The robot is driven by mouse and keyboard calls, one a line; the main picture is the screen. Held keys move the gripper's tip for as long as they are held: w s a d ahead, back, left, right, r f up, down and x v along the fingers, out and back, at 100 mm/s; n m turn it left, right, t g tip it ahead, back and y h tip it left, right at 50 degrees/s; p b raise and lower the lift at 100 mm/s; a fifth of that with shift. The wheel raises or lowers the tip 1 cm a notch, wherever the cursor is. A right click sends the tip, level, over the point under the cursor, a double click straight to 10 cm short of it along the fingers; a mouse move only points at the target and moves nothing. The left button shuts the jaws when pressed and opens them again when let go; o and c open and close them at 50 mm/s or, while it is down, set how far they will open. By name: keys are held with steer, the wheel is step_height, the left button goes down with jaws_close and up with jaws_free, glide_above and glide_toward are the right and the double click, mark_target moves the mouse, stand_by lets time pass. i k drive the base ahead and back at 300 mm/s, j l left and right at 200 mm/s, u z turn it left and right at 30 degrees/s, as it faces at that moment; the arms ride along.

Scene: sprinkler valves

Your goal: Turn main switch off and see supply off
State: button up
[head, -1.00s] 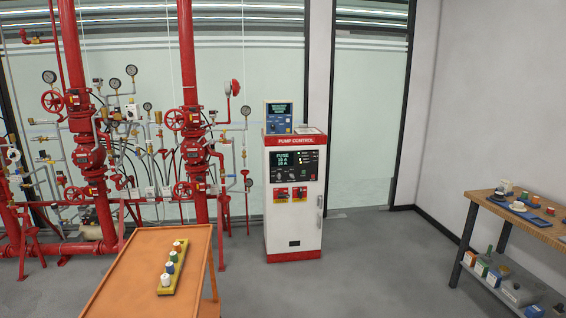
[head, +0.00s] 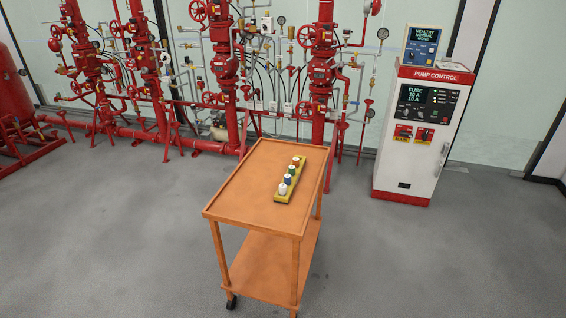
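The white and red pump control cabinet (head: 415,135) stands at the right in the head view. Two red switches on yellow plates sit on its front: a left one (head: 403,132), whose plate seems to read MAIN, and a right one (head: 424,135). Their handle positions are too small to tell. A dark display (head: 414,94) above them shows FUSE and two lines of 10 A. A blue unit (head: 421,46) on top shows HEALTHY, NORMAL, NONE. My gripper is not in view.
An orange wheeled cart (head: 235,205) stands in front of the cabinet, to its left, holding a yellow rack (head: 283,190) of several coloured-and-white pieces. Red pipes and valves (head: 322,75) line the back. A red tank (head: 12,100) stands far left. Grey floor (head: 420,260) is clear at right.

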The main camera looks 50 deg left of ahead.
mark_target(402, 133)
steer(key=i+j+u, duration=0.15)
steer(key=j, duration=0.4)
steer(key=i+j+u, duration=0.2)
steer(key=j, duration=0.35)
steer(key=i+j+u, duration=0.15)
steer(key=j, duration=0.35)
steer(key=i+j+u, duration=0.15)
steer(key=i+j, duration=0.15)
steer(key=j, duration=0.15)
steer(key=i+j+u, duration=0.2)
steer(key=j, duration=0.25)
steer(key=i+j+u, duration=0.15)
steer(key=i+j, duration=0.25)
